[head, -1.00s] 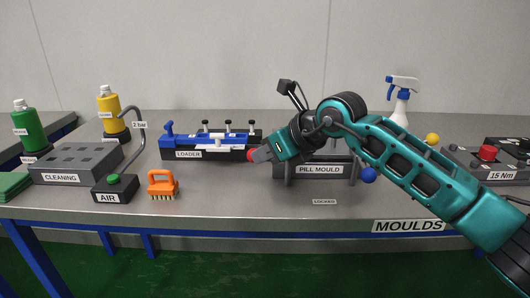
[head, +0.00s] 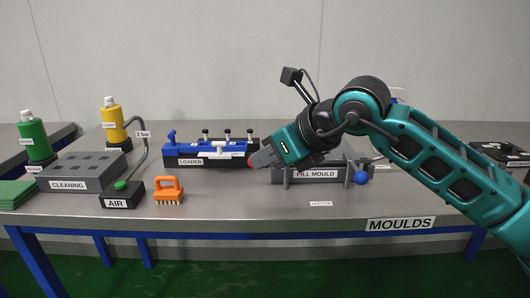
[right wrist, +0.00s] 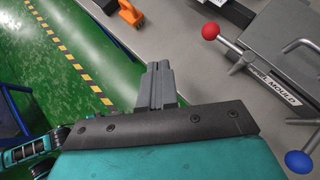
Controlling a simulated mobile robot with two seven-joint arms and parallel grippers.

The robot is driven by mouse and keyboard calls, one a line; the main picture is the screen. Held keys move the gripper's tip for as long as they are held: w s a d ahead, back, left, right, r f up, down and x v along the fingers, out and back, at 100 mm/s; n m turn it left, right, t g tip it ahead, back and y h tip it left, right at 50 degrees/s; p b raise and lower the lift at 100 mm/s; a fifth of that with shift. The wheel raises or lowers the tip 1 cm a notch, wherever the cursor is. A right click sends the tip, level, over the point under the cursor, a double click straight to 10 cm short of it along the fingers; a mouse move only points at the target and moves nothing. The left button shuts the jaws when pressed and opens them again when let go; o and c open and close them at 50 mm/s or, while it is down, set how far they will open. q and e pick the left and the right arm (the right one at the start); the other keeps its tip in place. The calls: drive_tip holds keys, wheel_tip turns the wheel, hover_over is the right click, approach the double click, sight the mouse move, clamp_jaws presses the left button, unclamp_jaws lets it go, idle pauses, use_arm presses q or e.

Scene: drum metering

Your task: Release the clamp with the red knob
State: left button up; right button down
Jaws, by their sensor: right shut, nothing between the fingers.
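The pill mould (head: 345,175) is a dark block on the table with grey clamp parts, partly hidden behind my right arm. The red knob (head: 252,163) shows at its left end, right by my right fingertips in the head view. In the right wrist view the red knob (right wrist: 210,31) sits on a lever at the mould (right wrist: 268,85), clear of the fingers. A blue knob (head: 361,178) is at the mould's right side; it also shows in the wrist view (right wrist: 299,161). My right gripper (right wrist: 158,66) is shut and empty. My left gripper is not in view.
The loader (head: 210,161) stands left of the mould. An orange brush (head: 168,192), the air block (head: 120,199) and the cleaning block (head: 80,171) are further left. Free table lies in front of the mould, around a small label (head: 321,203).

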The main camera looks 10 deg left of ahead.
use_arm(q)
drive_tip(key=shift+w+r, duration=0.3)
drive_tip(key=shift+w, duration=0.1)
use_arm(e)
drive_tip(key=shift+s+d+r, duration=0.15)
drive_tip(key=shift+s+r, duration=0.45)
drive_tip(key=shift+s, duration=0.15)
